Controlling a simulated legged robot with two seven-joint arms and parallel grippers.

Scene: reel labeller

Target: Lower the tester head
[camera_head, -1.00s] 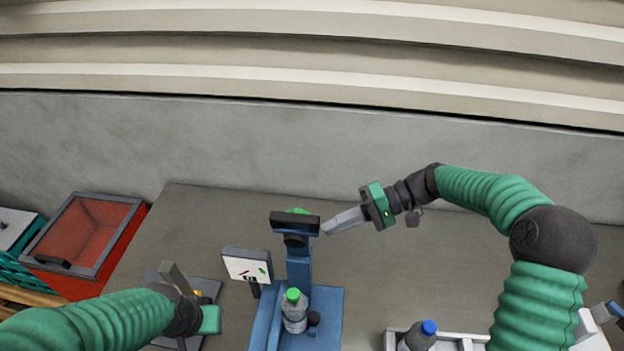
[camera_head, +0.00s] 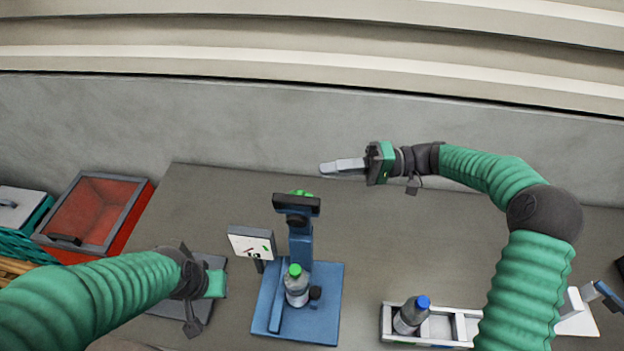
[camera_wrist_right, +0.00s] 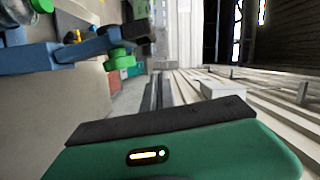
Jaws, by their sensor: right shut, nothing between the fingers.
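The tester is a blue stand (camera_head: 300,245) on a blue base plate (camera_head: 325,315), with a dark head (camera_head: 297,203) at its top and a green part just behind it. A clear bottle with a green cap (camera_head: 296,287) stands upright on the base below the head. My right gripper (camera_head: 322,169) is shut and empty, behind and right of the head, apart from it. In the right wrist view the blue stand (camera_wrist_right: 60,52) and its dark head (camera_wrist_right: 130,36) lie at upper left. My left gripper's fingers are hidden behind its green housing (camera_head: 216,284), left of the tester.
A small white display panel (camera_head: 251,243) stands left of the tester. A white tray (camera_head: 440,328) holds a blue-capped bottle (camera_head: 410,315) at front right. A red bin (camera_head: 95,215) is at the left. The table behind the tester is clear.

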